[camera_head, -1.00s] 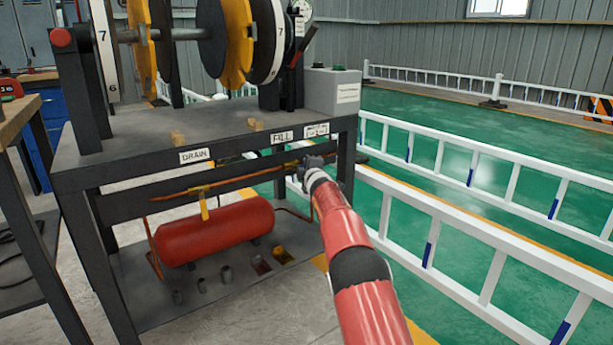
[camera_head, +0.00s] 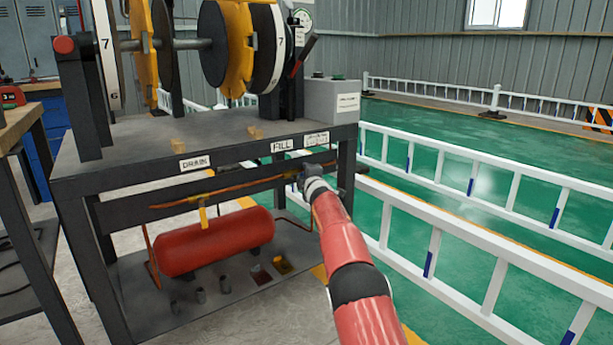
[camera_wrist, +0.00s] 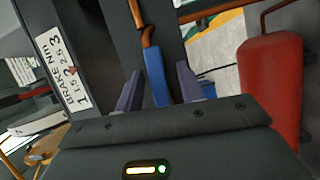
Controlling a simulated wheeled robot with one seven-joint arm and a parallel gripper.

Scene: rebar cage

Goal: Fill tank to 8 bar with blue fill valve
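The red tank (camera_head: 215,242) lies on the lower shelf of the bench; it also shows at the right of the wrist view (camera_wrist: 272,85). In the wrist view the blue fill valve handle (camera_wrist: 157,78) is on a copper pipe and lies between the two fingers of my gripper (camera_wrist: 158,88). The fingers look apart, with narrow gaps beside the handle. In the head view my gripper (camera_head: 312,178) is under the FILL label (camera_head: 283,146), and hides the blue handle. A round gauge (camera_head: 305,19) is partly visible at the top; its reading is too small to tell.
A yellow valve handle (camera_head: 204,217) hangs below the DRAIN label (camera_head: 195,162). The bench's dark crossbar (camera_head: 130,213) runs behind the pipe. A brake label (camera_wrist: 62,68) is left of the fingers. White railings (camera_head: 480,255) stand close to the right of my arm.

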